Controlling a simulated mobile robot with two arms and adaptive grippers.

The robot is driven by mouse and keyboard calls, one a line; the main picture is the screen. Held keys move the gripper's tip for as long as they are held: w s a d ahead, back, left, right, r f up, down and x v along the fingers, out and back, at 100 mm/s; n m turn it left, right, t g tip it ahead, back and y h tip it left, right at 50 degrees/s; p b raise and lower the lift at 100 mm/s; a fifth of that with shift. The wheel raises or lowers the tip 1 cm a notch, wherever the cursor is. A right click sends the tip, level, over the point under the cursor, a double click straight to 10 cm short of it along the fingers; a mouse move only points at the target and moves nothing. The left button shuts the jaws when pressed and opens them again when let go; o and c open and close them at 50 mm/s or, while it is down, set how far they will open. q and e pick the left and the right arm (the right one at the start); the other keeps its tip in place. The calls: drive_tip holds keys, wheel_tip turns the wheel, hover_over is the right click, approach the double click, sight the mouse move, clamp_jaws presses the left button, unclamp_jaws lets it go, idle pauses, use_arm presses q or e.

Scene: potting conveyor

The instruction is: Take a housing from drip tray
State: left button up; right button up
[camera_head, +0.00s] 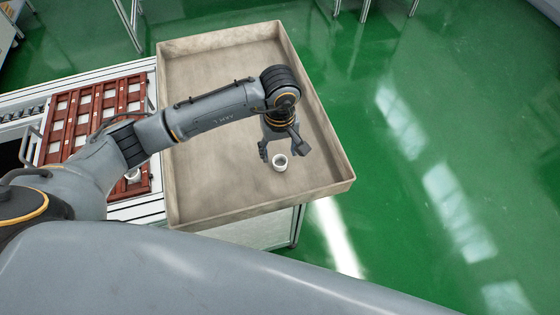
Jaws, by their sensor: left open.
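A small white round housing (280,163) stands in the beige drip tray (215,199), in its front right part. It looks like a short hollow cup with its open end up. My left arm reaches in from the left over the tray. My left gripper (282,153) points down above the housing with its fingers spread. One finger is to the left of the housing and one to the upper right. I cannot tell whether either finger touches it. My right gripper is not in view.
A dark red rack (139,166) with several pale square parts sits on the conveyor frame left of the tray, partly behind my arm. The tray has raised walls on all sides. The tray floor around the housing is clear. Green floor (430,120) lies open on the right.

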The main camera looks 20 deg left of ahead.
sight(280, 159)
use_arm(q)
drive_tip(key=f, duration=0.2)
drive_tip(key=f+p, duration=0.1)
drive_tip(key=f, duration=0.2)
drive_tip(key=shift+w, duration=0.2)
drive_tip(key=c, duration=0.9)
